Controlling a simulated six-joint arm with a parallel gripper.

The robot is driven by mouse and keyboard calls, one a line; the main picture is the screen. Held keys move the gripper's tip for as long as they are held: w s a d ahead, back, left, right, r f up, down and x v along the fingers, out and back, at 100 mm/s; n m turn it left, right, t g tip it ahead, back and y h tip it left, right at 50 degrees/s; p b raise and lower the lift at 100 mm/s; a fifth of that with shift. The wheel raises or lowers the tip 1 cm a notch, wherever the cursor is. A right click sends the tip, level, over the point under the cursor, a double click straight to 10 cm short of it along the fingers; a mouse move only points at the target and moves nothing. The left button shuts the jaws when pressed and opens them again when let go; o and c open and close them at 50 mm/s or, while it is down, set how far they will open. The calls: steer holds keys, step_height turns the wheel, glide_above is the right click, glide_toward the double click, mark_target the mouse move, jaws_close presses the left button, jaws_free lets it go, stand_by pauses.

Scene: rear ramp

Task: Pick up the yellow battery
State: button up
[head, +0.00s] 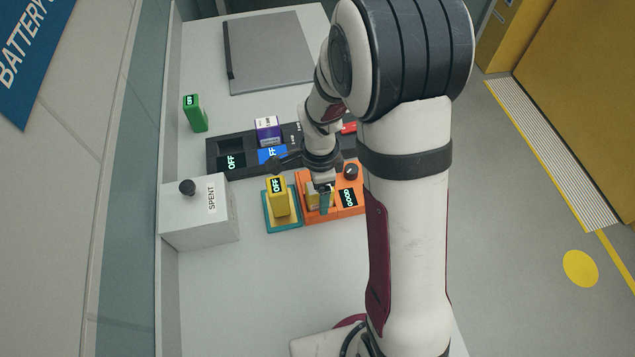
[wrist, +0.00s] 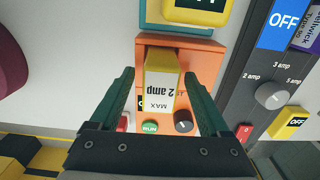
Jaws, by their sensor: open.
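A yellow battery with a white "MAX 2 amp" label (wrist: 160,79) stands in an orange tester (wrist: 206,62) in the wrist view. My gripper (wrist: 160,73) is open, with one green finger on each side of the battery. Small gaps seem to show on both sides, and contact cannot be told. In the head view my gripper (head: 325,200) is over the orange tester (head: 349,208), and partly hides the yellow battery (head: 312,197). The tester's display reads "GOOD".
A yellow block with an "OFF" display (head: 281,206) stands on a teal base (head: 269,222) left of the tester. Behind is a black panel (head: 215,150) with a purple battery (head: 267,128). A grey "SPENT" box (head: 225,225) and a green unit (head: 197,119) stand left. The front table is clear.

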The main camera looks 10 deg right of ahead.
steer(key=shift+f, duration=0.25)
jaws_close()
steer(key=shift+r, duration=0.15)
stand_by(0.4)
